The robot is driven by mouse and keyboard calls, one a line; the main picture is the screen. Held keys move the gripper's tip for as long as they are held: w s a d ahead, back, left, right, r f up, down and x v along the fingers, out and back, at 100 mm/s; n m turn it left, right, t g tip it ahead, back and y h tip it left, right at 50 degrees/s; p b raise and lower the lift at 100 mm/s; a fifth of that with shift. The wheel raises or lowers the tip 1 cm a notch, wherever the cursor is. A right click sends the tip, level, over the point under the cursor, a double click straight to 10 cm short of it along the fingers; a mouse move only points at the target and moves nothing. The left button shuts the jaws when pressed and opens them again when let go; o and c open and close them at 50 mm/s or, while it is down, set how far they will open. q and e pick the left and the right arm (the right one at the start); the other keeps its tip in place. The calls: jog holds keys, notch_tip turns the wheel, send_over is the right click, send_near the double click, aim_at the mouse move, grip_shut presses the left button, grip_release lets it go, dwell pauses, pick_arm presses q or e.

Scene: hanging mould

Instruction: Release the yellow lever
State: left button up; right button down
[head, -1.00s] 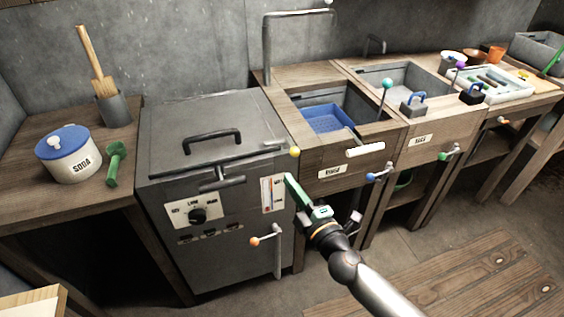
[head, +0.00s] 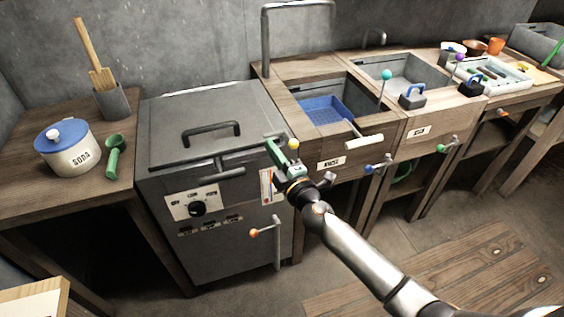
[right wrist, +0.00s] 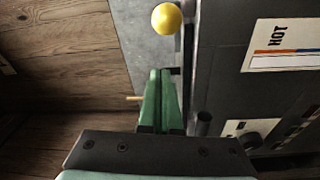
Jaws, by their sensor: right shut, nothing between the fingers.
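The yellow lever's round knob (head: 293,144) is at the right front corner of the grey metal cooker, just beside my right gripper. My right gripper (head: 272,145) has green fingers and is at the front edge of the cooker lid. In the right wrist view the fingers (right wrist: 160,75) are together with nothing between them. There the yellow knob (right wrist: 167,18) lies a short way beyond the fingertips, apart from them in the picture. The lever's arm is mostly hidden by my gripper in the head view. My left gripper is not in view.
The grey cooker (head: 215,115) has a black lid handle, a dial and an orange-knobbed lever (head: 255,233). A sink holding a blue basket (head: 325,115) stands to the right. A soda pot (head: 68,150) and green scoop (head: 115,155) are on the left table.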

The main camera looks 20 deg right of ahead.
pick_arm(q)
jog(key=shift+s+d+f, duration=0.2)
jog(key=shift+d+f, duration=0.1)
pick_arm(e)
jog(key=d, duration=0.3)
jog(key=shift+s+d+f, duration=0.1)
jog(key=shift+d+f, duration=0.3)
pick_arm(q)
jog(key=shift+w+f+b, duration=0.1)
jog(key=shift+b, duration=0.35)
pick_arm(e)
jog(key=shift+d, duration=0.1)
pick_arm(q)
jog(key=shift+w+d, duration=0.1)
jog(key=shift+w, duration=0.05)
pick_arm(e)
jog(key=shift+d+n+y, duration=0.2)
jog(key=shift+n+y, duration=0.2)
jog(key=shift+y, duration=0.1)
pick_arm(q)
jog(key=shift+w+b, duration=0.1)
jog(key=shift+b, duration=0.35)
pick_arm(e)
jog(key=shift+d+y, duration=0.15)
jog(key=shift+y, duration=0.15)
